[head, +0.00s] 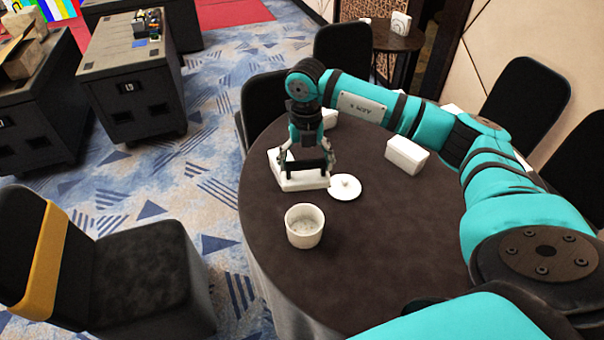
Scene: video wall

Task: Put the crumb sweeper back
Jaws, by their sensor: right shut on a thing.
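My right gripper (308,163) reaches down over the round table from the right, near its far left edge. It is shut on the crumb sweeper (307,166), of which a dark, bar-like part shows between the fingers. The sweeper is at a low white tray-like piece (302,182) on the table; I cannot tell whether it touches or hangs just above it. The fingers hide part of both. My left gripper is not in view.
On the dark round table (390,230), a white round lid (344,187) lies just right of the tray-like piece. An open white pot (305,227) stands nearer, and a white box (406,155) stands to the right. Chairs (150,270) surround the table. Its near middle is clear.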

